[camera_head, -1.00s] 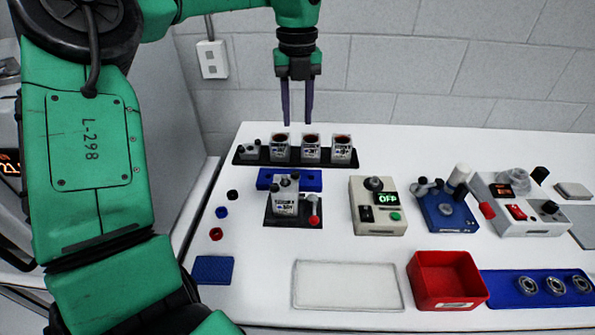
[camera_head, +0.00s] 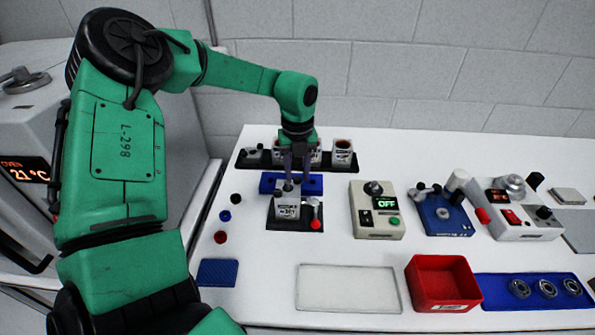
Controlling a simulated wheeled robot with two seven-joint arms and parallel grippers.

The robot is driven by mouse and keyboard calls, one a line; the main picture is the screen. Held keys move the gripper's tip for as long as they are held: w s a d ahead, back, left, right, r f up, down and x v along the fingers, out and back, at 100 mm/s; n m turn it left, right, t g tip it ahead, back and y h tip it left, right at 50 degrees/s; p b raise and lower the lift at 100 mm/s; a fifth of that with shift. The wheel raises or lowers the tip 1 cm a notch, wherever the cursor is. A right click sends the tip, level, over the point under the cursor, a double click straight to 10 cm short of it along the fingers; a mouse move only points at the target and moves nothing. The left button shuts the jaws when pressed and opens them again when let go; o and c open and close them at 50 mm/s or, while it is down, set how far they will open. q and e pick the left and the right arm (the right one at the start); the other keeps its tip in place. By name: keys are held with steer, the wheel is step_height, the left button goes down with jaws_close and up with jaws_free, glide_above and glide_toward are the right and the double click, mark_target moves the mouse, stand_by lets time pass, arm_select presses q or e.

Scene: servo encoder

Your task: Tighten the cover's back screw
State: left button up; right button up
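A small servo unit with a light label (camera_head: 287,213) stands on a black fixture (camera_head: 283,224) at the left middle of the table. A lever with a red knob (camera_head: 316,224) is on the fixture's right side. My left gripper (camera_head: 297,176) points down at the back part of the unit's top, its dark fingers close above or at it. The cover's back screw is too small to make out and is partly hidden by the fingers. The finger gap is narrow, and I cannot tell whether they hold anything. My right gripper is not in view.
A black rack with several units (camera_head: 343,151) stands behind, and a blue block (camera_head: 312,185) lies behind the fixture. A control box reading OFF (camera_head: 377,210), a blue device (camera_head: 444,213) and a red bin (camera_head: 441,283) are to the right. A white tray (camera_head: 348,288) lies in front.

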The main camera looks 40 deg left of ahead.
mark_target(298, 178)
arm_select(q)
jaws_close()
steer(key=m+b, duration=0.1)
steer(key=b, duration=0.1)
steer(key=f+m+b, duration=0.1)
steer(key=b, duration=0.1)
steer(key=shift+w+m+b, duration=0.1)
steer(key=shift+m+b, duration=0.3)
steer(key=shift+r+m+b, duration=0.35)
steer(key=shift+r+m, duration=0.05)
steer(key=shift+m, duration=0.6)
steer(key=shift+r, duration=0.15)
steer(key=shift+o, duration=0.2)
jaws_free()
step_height(298, 178, up, 15)
steer(key=shift+f+b, duration=0.2)
steer(key=shift+b, duration=0.1)
